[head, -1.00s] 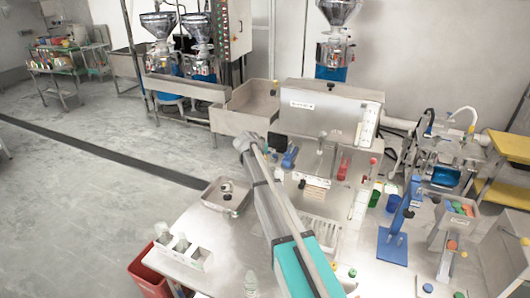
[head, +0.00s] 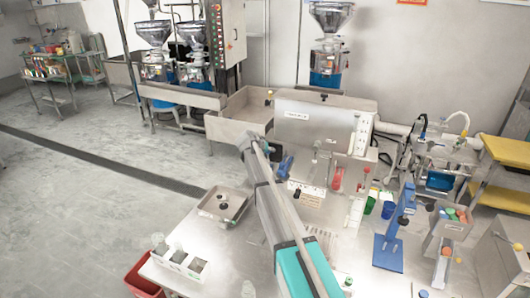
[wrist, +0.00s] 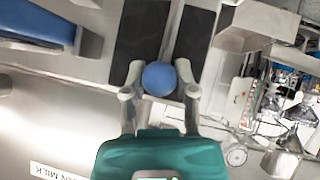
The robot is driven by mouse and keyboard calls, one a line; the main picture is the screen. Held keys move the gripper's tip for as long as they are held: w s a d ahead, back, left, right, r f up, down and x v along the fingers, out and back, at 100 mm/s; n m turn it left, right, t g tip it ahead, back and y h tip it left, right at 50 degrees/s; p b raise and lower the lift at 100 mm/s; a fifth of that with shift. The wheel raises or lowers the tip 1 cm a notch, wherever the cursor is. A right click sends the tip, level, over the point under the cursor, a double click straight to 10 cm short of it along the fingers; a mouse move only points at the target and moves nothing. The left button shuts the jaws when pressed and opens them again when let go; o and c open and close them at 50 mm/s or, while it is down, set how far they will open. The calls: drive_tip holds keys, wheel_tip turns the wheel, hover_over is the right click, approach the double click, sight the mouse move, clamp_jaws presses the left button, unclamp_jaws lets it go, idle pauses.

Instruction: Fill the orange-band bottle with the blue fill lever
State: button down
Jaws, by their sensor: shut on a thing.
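In the wrist view my gripper (wrist: 160,85) has its two grey fingers closed around a round blue knob (wrist: 159,77), which sits between the fingertips in front of two dark slots. The lever under the knob is hidden. In the head view my arm reaches to the back of the steel bench, and its end is largely hidden. A blue part (head: 285,166) is just right of my arm's end, on the steel machine (head: 325,112). Small bottles (head: 178,256) stand in a white rack at the front left; I cannot make out an orange band on any.
A red lever (head: 337,178) stands right of the blue part. A shallow steel tray (head: 208,205) lies left of my arm. A red bin (head: 142,280) is below the bench.

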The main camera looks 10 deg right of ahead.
drive_tip(key=shift+w, duration=0.1)
drive_tip(key=shift+c, duration=1.9)
unclamp_jaws()
